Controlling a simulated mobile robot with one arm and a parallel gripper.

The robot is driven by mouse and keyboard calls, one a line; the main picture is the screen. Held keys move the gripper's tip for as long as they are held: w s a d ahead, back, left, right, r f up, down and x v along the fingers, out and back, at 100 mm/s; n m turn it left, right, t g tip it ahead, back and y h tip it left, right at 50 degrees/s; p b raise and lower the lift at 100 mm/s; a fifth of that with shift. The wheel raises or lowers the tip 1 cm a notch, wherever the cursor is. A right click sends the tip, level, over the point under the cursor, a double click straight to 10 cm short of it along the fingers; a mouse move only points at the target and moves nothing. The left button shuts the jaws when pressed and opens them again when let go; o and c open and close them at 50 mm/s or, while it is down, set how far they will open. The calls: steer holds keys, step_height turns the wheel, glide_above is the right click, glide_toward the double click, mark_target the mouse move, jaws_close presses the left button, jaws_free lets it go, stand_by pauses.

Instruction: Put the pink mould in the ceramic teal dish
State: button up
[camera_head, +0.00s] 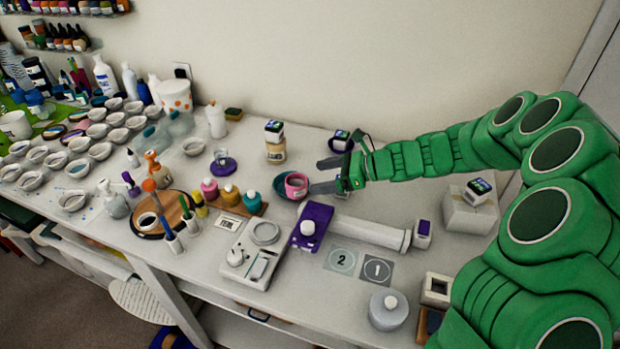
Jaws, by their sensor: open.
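The pink mould (297,186) is a small round ring-like piece near the middle of the table. It overlaps the right side of the teal dish (279,192) and looks to be inside it, though the resting contact is too small to tell. The dish's teal rim shows to the left of and above the mould. My green gripper (317,176) is just right of the dish and mould. Its two dark fingers are spread apart, point left, and hold nothing. A gap shows between the fingertips and the mould.
A purple-topped device (316,215) and a white scale (252,255) are in front of the dish. Several small white cups (97,131) crowd the left.

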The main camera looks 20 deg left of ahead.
steer(key=shift+v, duration=1.15)
steer(key=shift+s+r, duration=0.1)
